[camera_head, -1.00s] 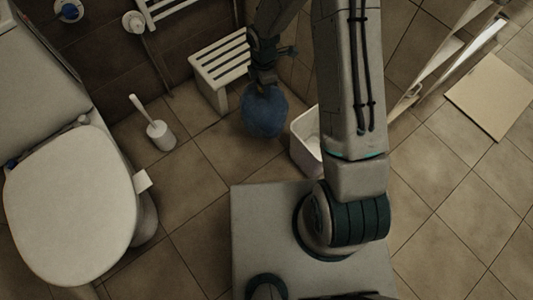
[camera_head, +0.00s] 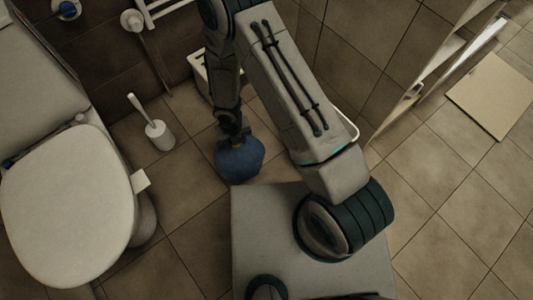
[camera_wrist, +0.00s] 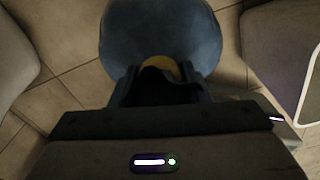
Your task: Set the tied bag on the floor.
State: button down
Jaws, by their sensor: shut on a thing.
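The tied bag (camera_head: 239,162) is a round blue bag hanging below my gripper (camera_head: 236,137) in the head view, between the toilet brush and my base. In the wrist view the bag (camera_wrist: 160,32) fills the top middle, with a yellow tie (camera_wrist: 160,63) at its neck between the fingers. My gripper (camera_wrist: 158,84) is shut on the bag's neck. The floor (camera_head: 195,195) is brown tile. I cannot tell whether the bag's underside touches it.
The toilet (camera_head: 70,205) stands at the left, with a white toilet brush in its holder (camera_head: 159,135) beside it. A slatted stool (camera_head: 201,78) and a white bin (camera_head: 349,128) are partly hidden behind my arm. A beige mat (camera_head: 493,95) lies at the right. Tiles left of the bag are clear.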

aim_at(260, 142)
jog(key=s+f+n, duration=0.1)
jog(key=s+a+f+n, duration=0.1)
jog(key=s+n, duration=0.1)
jog(key=shift+f, duration=0.1)
jog(key=w+d+f+b, duration=0.1)
jog(key=w+d+f, duration=0.1)
jog(key=d, duration=0.1)
jog(key=w+d+f+b, duration=0.1)
jog(key=w+d+f, duration=0.1)
jog(key=d, duration=0.1)
jog(key=w+d+f+b, duration=0.1)
jog(key=w+d+f, duration=0.1)
jog(key=d, duration=0.1)
jog(key=shift+w+d, duration=0.15)
jog(key=shift+d, duration=0.15)
jog(key=shift+w+d+f+b, duration=0.5)
jog(key=shift+w+d+f, duration=0.15)
jog(key=shift+d+f, duration=0.35)
jog(key=shift+f, duration=0.1)
jog(key=c, duration=0.8)
grip_release()
